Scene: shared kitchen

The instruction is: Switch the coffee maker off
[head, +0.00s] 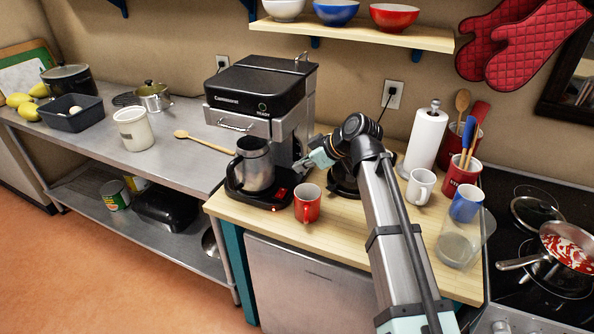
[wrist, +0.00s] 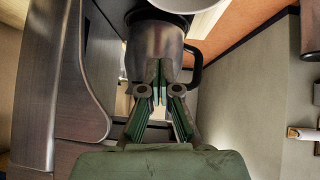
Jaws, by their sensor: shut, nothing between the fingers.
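The coffee maker (head: 262,92) is a black and steel machine at the left end of the wooden counter. A steel carafe (head: 256,168) with a black handle stands on its base. A lit red switch (head: 283,192) shows at the base's front right. My gripper (head: 302,165) is to the right of the carafe, above the switch's level, with its fingers pointing left toward the machine. In the wrist view the fingers (wrist: 161,84) are shut and empty, with the carafe (wrist: 155,48) beyond them. The switch cannot be made out there, and contact cannot be told.
A red mug (head: 307,203) stands in front of my gripper, close to the base. A white mug (head: 420,187), paper towel roll (head: 427,138) and glass pitcher (head: 460,245) stand to the right. A wooden spoon (head: 205,141) lies on the steel table at left.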

